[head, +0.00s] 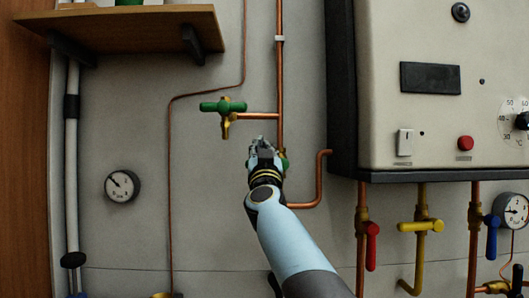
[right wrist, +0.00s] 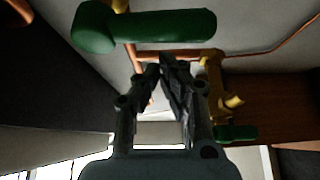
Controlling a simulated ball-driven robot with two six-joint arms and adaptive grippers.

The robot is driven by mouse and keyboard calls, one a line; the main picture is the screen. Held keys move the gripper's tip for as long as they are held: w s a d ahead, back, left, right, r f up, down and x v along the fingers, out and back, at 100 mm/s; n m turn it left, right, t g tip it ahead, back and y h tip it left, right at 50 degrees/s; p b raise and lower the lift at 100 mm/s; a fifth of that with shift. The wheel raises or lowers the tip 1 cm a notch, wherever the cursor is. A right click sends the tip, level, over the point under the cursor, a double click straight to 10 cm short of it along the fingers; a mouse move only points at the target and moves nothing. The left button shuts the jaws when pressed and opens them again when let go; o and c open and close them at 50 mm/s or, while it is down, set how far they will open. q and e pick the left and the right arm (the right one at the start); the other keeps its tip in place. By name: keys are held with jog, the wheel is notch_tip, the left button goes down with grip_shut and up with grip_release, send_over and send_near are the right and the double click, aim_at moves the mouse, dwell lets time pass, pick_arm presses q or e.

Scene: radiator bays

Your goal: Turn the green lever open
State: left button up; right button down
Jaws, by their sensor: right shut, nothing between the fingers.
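A green lever (right wrist: 150,28) shows large at the top of the right wrist view, on a brass fitting. In the head view only a small green part of it (head: 284,163) shows at the copper pipe, mostly hidden behind my right gripper. My right gripper (head: 263,143) is shut and empty, right beside this lever; its fingers (right wrist: 160,70) point past it in the wrist view. I cannot tell whether they touch it. A second green handle (head: 222,106) sits level on a brass tap, up and left of the gripper; it also shows in the wrist view (right wrist: 237,132). My left gripper is out of view.
A pale boiler box (head: 400,120) stands at the right, with red (head: 372,246), yellow (head: 420,226) and blue (head: 491,235) levers below it. A round gauge (head: 122,186) and a wooden shelf (head: 130,30) are at the left. A copper pipe (head: 280,80) runs down behind my gripper.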

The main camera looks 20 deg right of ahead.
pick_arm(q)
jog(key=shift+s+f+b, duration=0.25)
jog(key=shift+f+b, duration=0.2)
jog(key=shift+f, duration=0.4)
pick_arm(e)
jog(key=shift+w+f, duration=0.1)
jog(key=shift+f, duration=0.55)
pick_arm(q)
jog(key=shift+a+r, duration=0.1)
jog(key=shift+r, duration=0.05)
pick_arm(e)
jog(key=shift+n, duration=0.3)
